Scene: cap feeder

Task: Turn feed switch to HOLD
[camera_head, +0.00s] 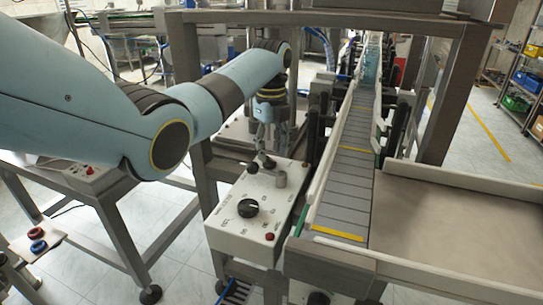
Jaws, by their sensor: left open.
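A white control box (231,238) stands left of the conveyor, its top panel facing up. A large black rotary knob (248,208) sits on the panel with small printed marks around it, too small to read. A short grey post (280,179) and a red button (269,237) are also on the panel. I cannot tell from labels which control is the feed switch. My left gripper (261,162) points down over the far end of the box, behind the black knob and apart from it. It is open, and its fingertips are at a small dark control there. My right gripper is not in view.
A slatted conveyor (345,189) with side rails runs away from me right of the box. A grey metal frame (455,90) spans it. A wide flat tray table (455,225) fills the lower right. Another panel with a red button (90,170) is at left.

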